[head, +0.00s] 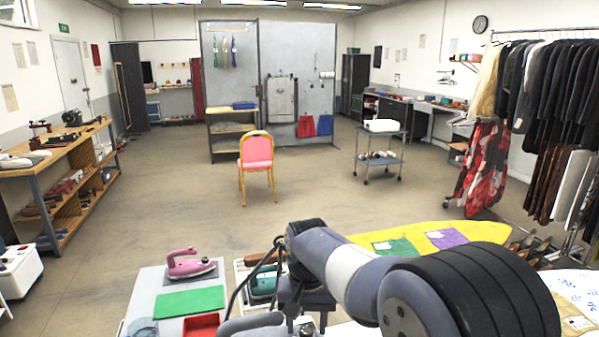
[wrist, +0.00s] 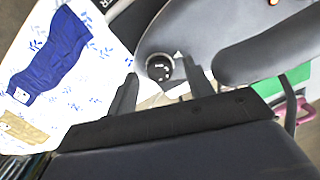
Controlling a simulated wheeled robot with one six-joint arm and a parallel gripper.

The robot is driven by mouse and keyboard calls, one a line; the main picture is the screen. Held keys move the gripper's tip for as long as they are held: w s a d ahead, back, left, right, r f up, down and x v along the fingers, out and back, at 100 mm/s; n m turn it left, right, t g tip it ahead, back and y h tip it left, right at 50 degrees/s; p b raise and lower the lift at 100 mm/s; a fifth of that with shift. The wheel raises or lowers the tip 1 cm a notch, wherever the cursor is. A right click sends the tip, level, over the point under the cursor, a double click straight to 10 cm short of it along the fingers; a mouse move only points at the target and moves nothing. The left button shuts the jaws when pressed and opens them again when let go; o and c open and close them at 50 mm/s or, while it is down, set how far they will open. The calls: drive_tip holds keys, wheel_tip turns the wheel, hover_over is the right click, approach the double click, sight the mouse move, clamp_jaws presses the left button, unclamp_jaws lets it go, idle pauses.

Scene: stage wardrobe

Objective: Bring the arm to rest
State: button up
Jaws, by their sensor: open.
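My gripper (wrist: 160,92) shows in the wrist view with its two dark fingers apart and nothing seen between them. In the head view my arm (head: 350,268) is bent across the front of the picture, above the table area. I cannot make out the fingertips clearly there. Behind the fingers in the wrist view are grey rounded parts that look like my own body.
A pink iron (head: 184,264), green mat (head: 190,301) and red tray (head: 201,325) lie at front left. A yellow board (head: 440,236) is behind my arm. A patterned white cloth (wrist: 104,62) bears a blue piece (wrist: 50,55). Open floor (head: 200,220) lies beyond.

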wheel_tip(320, 180, up, 10)
drive_tip(key=b, duration=0.1)
wheel_tip(320, 180, down, 11)
drive_tip(key=shift+r+p, duration=0.2)
drive_tip(key=shift+p, duration=0.4)
drive_tip(key=n+b, duration=0.1)
drive_tip(key=n, duration=0.4)
drive_tip(key=shift+r+n, duration=0.1)
drive_tip(key=shift+n, duration=0.2)
drive_tip(key=n+b, duration=0.1)
drive_tip(key=n, duration=0.5)
drive_tip(key=n+b, duration=0.2)
drive_tip(key=n, duration=0.4)
drive_tip(key=n+b, duration=0.1)
drive_tip(key=n, duration=0.2)
drive_tip(key=shift+n+b, duration=0.4)
drive_tip(key=shift+n, duration=0.6)
